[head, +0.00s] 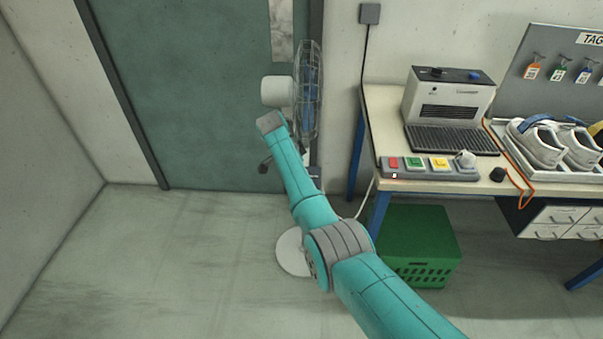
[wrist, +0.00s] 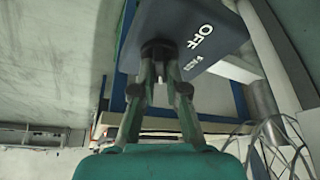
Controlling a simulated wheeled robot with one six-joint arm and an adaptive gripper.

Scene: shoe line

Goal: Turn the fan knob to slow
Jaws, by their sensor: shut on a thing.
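The standing fan (head: 308,95) is in front of the green door in the head view. It has a wire cage, a white motor housing (head: 277,92) and a round pale base (head: 292,254). In the wrist view its dark blue-grey control panel (wrist: 225,40) carries the word OFF and a second, smaller label that is hard to read. My gripper (wrist: 159,72) is shut on the dark round knob (wrist: 157,46) on this panel. The fingers cover part of the knob, so its pointer setting cannot be told. In the head view my arm hides most of the gripper and the panel.
A workbench (head: 385,105) stands on the right with a grey heater-like machine (head: 450,95), a switch strip (head: 430,168) and white shoes (head: 535,145). A green crate (head: 418,240) sits under it. The floor to the left is clear.

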